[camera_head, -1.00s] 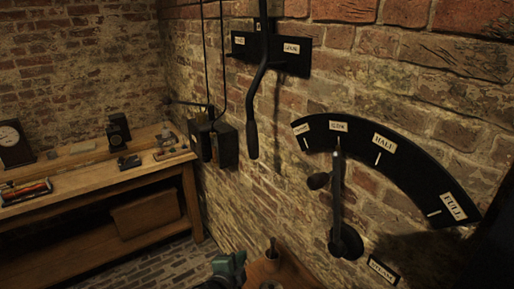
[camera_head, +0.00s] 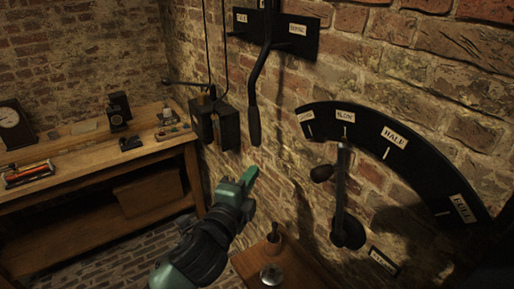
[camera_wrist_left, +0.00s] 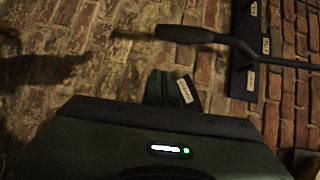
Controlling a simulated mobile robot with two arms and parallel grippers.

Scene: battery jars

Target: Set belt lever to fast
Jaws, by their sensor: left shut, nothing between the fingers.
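A long black lever (camera_head: 255,120) hangs down the brick wall with a thick grip at its lower end. It crosses a black plate (camera_head: 310,42) with a small white label on either side, too blurred to read surely; its rod lies between the labels. My left gripper (camera_head: 250,178) is shut and empty, a little below the lever's grip and apart from it. In the left wrist view the lever's grip (camera_wrist_left: 188,33) and the plate (camera_wrist_left: 243,50) show beyond the gripper (camera_wrist_left: 160,88). My right gripper is not in view.
Right of the lever, a black arc (camera_head: 375,140) marked SLOW, HALF and FULL has its own lever (camera_head: 341,190). A dark box (camera_head: 228,128) hangs on the wall at left. A small wooden table (camera_head: 255,258) stands below; a workbench (camera_head: 100,160) stands at far left.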

